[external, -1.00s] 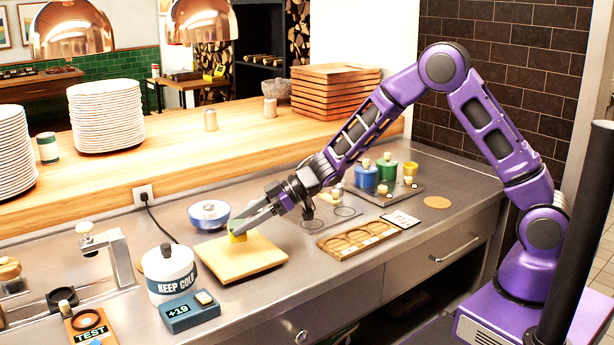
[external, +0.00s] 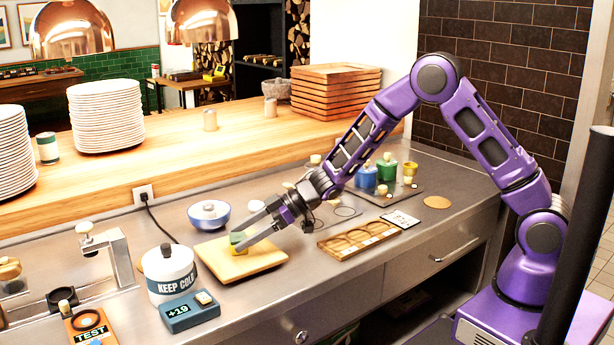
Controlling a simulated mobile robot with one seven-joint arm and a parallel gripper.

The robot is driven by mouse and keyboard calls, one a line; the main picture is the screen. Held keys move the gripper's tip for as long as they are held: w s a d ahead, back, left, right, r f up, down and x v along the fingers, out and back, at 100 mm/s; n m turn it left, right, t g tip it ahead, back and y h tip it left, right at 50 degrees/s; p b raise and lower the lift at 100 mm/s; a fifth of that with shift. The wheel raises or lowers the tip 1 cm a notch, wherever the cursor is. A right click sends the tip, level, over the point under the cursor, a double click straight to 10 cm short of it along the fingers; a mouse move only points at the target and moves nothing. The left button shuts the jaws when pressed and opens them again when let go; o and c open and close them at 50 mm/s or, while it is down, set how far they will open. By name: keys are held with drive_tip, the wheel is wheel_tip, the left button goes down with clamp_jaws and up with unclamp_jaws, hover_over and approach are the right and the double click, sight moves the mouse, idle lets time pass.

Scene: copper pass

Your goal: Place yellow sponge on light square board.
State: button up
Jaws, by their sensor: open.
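The yellow sponge (external: 237,241) with a green top sits on the light square board (external: 240,266), toward its back left part. My gripper (external: 242,243) is open and low over the board, with its fingers at the sponge. The near finger covers part of the sponge, so I cannot tell whether the fingers touch it.
A blue bowl (external: 209,214) stands just behind the board. A white KEEP COLD container (external: 168,274) and a blue +19 display (external: 190,311) are to its left. A wooden tray with round hollows (external: 358,239) lies to the right. Some bare steel counter lies between board and tray.

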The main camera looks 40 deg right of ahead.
drive_tip(key=shift+r, duration=0.15)
drive_tip(key=shift+s+d+r, duration=0.1)
drive_tip(key=shift+d+r, duration=0.05)
drive_tip(key=shift+d, duration=0.1)
drive_tip(key=p+v, duration=0.1)
drive_tip(key=v, duration=1)
drive_tip(key=shift+s+d+r, duration=0.1)
drive_tip(key=shift+d, duration=0.05)
